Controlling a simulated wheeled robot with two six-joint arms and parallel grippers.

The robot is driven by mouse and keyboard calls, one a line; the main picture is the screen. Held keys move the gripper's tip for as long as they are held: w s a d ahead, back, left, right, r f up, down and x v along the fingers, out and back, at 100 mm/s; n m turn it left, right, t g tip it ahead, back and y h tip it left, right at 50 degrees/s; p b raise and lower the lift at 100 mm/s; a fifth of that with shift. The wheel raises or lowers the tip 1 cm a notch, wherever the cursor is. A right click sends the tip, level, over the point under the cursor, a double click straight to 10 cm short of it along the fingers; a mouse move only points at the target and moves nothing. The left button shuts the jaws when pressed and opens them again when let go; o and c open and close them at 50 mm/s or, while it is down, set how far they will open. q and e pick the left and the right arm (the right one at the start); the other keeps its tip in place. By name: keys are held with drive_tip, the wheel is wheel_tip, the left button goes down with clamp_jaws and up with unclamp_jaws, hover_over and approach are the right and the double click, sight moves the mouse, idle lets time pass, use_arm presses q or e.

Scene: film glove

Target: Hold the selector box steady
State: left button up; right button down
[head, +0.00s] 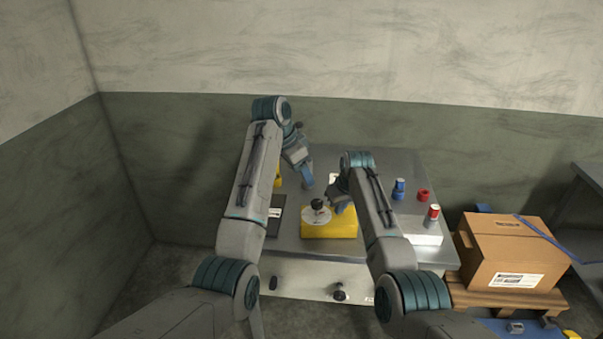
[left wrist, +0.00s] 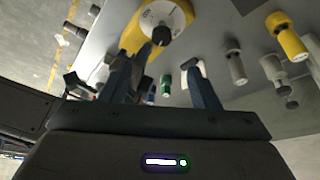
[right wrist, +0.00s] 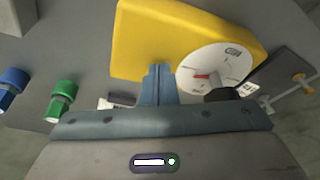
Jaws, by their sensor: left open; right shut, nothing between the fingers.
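The yellow selector box (head: 340,229) sits on the grey bench. Its white dial with a black knob (head: 317,204) faces up. It also shows in the left wrist view (left wrist: 133,36) and right wrist view (right wrist: 150,35). My left gripper (head: 308,184) is open and empty behind the box; in the left wrist view its fingers (left wrist: 155,64) point toward the knob and dial. My right gripper (head: 341,207) is shut and empty at the box's right part. In the right wrist view its closed fingertips (right wrist: 157,68) overlap the yellow body beside the dial; whether they touch it I cannot tell.
A blue knob (head: 398,189), a red one (head: 423,195) and a red-and-white one (head: 434,212) stand to the right on the bench (head: 290,240). A dark plate (head: 273,221) lies left of the box. A cardboard carton (head: 505,250) sits on a pallet at right.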

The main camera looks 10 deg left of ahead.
sight(316, 203)
use_arm(q)
drive_tip(key=w+d+f+m, duration=0.1)
drive_tip(key=f, duration=0.2)
drive_tip(key=w+d+f+m+g, duration=0.1)
drive_tip(key=f+m, duration=0.1)
drive_tip(key=f, duration=0.2)
drive_tip(key=w+d+f+m+g+h, duration=0.1)
drive_tip(key=f+m, duration=0.1)
drive_tip(key=f, duration=0.2)
drive_tip(key=shift+d+f, duration=0.2)
drive_tip(key=shift+f, duration=0.05)
idle(0.3)
drive_tip(key=c, duration=1)
